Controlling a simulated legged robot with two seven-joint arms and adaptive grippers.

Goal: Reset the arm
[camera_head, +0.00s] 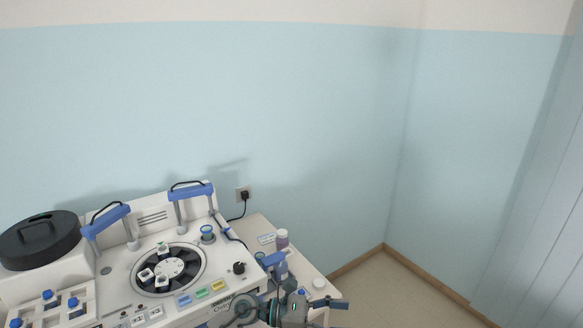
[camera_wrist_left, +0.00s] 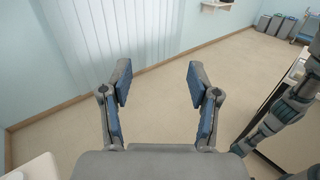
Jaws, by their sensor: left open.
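My left gripper (camera_head: 306,281) shows at the bottom of the head view, in front of the right end of the bench. Its two blue-padded fingers are spread apart. In the left wrist view the same gripper (camera_wrist_left: 160,82) is open, with nothing between its fingers and bare floor beyond them. My right gripper cannot be made out in either view.
A white staining machine (camera_head: 225,272) with a round carousel (camera_head: 168,269) and a black lid (camera_head: 40,238) fills the lower left. The floor (camera_head: 385,300) on the right is clear.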

